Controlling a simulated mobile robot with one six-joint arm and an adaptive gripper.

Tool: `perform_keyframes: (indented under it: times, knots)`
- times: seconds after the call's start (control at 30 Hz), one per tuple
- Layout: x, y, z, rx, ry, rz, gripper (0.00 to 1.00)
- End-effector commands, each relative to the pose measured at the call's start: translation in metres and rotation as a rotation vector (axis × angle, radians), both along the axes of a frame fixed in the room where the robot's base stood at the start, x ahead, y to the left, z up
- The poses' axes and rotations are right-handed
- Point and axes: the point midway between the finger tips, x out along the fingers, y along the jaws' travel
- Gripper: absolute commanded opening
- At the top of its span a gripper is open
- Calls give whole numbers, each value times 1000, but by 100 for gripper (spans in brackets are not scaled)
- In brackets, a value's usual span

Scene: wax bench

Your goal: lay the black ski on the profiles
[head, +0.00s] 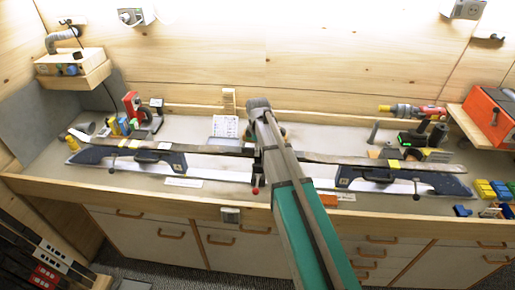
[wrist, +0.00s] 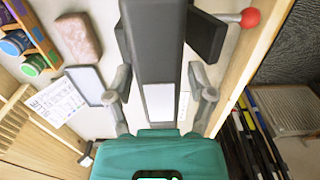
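The black ski (head: 320,157) stretches across the bench, roughly level, with its upturned tip at the left. It passes over the left profile (head: 134,157) and the right profile (head: 400,179), both dark blue. I cannot tell whether it touches them or sits slightly above. In the wrist view the ski (wrist: 155,45) runs lengthwise between the fingers of my gripper (wrist: 160,78), which close in on both its edges at mid-length. In the head view my arm hides the gripper and the middle of the ski.
A vise lever with a red knob (head: 255,190) sticks out near the front edge, below the ski's middle. A red tool (head: 133,104) and coloured blocks stand at the back left, a drill (head: 420,113) at the back right. An orange box (head: 490,115) is at the far right.

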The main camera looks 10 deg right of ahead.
Motion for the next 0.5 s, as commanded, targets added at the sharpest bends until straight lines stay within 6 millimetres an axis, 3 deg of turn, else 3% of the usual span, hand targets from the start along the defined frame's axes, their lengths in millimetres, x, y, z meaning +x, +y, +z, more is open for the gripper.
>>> perform_keyframes:
  times: [0.5]
  knots:
    - [0, 0, 1, 0, 0, 0, 91]
